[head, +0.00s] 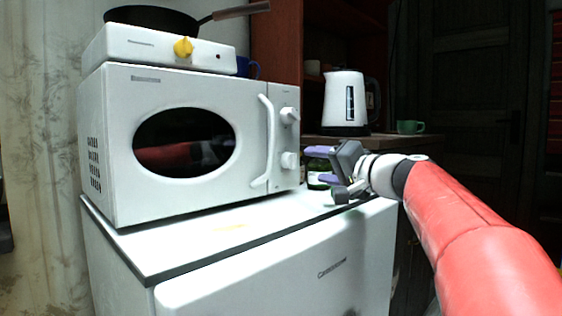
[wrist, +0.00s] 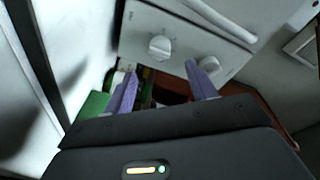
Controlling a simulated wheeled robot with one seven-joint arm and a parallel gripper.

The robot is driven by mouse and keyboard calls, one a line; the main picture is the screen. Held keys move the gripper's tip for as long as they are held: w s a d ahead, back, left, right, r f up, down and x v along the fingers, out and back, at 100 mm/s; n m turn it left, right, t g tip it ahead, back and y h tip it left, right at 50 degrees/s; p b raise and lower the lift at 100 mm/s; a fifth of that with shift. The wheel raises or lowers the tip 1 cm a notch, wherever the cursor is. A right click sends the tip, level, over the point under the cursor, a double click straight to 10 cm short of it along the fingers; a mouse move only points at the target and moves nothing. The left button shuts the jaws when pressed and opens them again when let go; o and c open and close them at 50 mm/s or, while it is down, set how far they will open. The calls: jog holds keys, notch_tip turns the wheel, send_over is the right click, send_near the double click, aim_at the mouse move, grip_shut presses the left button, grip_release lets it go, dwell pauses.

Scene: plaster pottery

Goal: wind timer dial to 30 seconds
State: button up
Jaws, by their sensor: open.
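The white microwave (head: 196,140) has two white knobs on its right panel, an upper knob (head: 289,115) and a lower knob (head: 290,160). I cannot read which one is the timer dial. In the wrist view the panel is turned sideways. The lower knob (wrist: 160,46) lies ahead, between the lines of my two fingers, and the upper knob (wrist: 209,66) is by the right fingertip. My gripper (head: 311,164) is open and empty, just right of the panel at about the lower knob's height. Its purple fingers also show in the wrist view (wrist: 160,76). I see no contact with the lower knob.
The microwave's door handle (head: 267,142) stands out left of the knobs. The microwave stands on a white fridge (head: 290,260). A hot plate (head: 150,50) with a pan sits on top; a kettle (head: 344,100) and green cup (head: 410,127) stand behind.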

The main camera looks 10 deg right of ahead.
aim_at(295, 161)
jog(key=p+x, duration=0.2)
jog(key=x, duration=0.6)
jog(key=shift+w+a, duration=0.15)
jog(key=shift+w, duration=0.05)
jog(key=shift+c, duration=0.5)
jog(key=c, duration=0.9)
jog(key=shift+m, duration=0.3)
jog(key=m+g+p, duration=0.1)
jog(key=m+p, duration=0.2)
jog(key=m, duration=0.2)
jog(key=shift+r, duration=0.2)
jog(key=m+p, duration=0.3)
jog(key=m, duration=0.2)
jog(key=shift+g, duration=0.3)
jog(key=shift+f+m, duration=0.1)
jog(key=shift+m, duration=0.2)
